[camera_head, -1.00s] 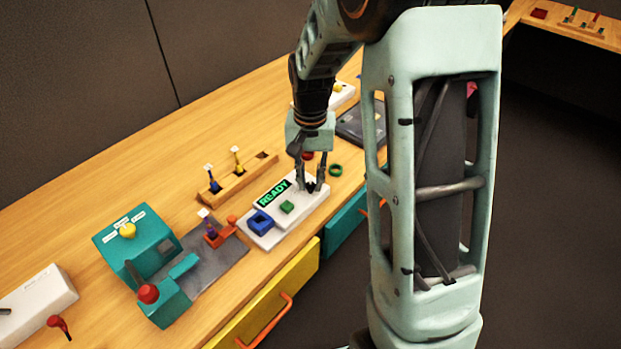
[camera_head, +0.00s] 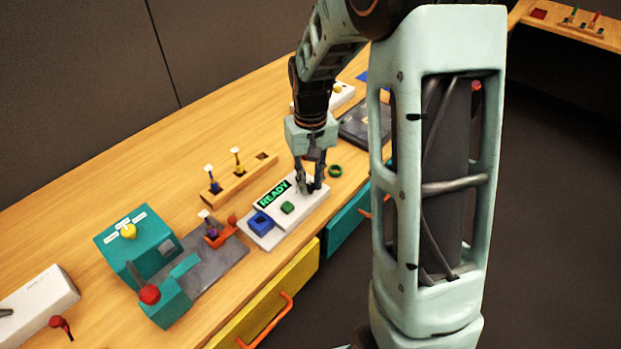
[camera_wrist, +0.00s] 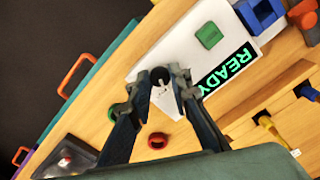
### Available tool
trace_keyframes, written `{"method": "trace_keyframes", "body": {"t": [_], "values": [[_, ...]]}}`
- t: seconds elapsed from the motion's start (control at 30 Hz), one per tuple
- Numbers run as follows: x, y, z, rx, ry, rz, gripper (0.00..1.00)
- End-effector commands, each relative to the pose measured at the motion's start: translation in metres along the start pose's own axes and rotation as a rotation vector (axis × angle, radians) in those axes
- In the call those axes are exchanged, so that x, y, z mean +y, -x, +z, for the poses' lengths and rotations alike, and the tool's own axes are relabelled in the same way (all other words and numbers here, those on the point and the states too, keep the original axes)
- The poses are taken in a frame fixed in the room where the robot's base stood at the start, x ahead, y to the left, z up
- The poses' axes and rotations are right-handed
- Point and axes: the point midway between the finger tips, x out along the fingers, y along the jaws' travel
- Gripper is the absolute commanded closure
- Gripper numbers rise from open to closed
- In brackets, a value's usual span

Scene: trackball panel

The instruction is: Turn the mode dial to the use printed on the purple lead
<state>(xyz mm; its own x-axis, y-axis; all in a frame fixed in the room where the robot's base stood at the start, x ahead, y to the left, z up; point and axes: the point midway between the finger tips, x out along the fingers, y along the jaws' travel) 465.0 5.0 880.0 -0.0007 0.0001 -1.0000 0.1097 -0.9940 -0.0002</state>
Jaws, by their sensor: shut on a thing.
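The white panel (camera_head: 322,201) carries a lit green READY display (camera_head: 273,194), a green button (camera_head: 287,208) and a blue socket (camera_head: 260,223). A black round dial (camera_wrist: 160,76) with a pale pointer mark is on this panel in the wrist view; its small print is unreadable. My gripper (camera_head: 310,188) reaches down to the panel's far end. In the wrist view my gripper (camera_wrist: 164,75) is shut on the black dial, one finger on each side. The purple lead (camera_head: 211,233) stands at the orange holder with a white tag (camera_head: 204,214); its print is too small to read.
A teal machine (camera_head: 122,247) with a yellow knob and a red-topped lever stands left. A wooden rack (camera_head: 228,193) holds blue and yellow leads behind the panel. A green ring (camera_head: 335,170) and a red ring (camera_wrist: 158,140) lie close to my gripper.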

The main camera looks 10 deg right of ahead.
Motion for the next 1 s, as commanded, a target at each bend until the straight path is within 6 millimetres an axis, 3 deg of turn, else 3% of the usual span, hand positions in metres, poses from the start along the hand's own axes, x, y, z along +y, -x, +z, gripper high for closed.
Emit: {"method": "trace_keyframes", "body": {"t": [0.5,1.0], "values": [[0.0001,0.0010,-0.0006,0.002,0.356,0.000,1.00],[0.0001,0.0006,-0.0007,0.002,0.432,0.001,1.00]]}}
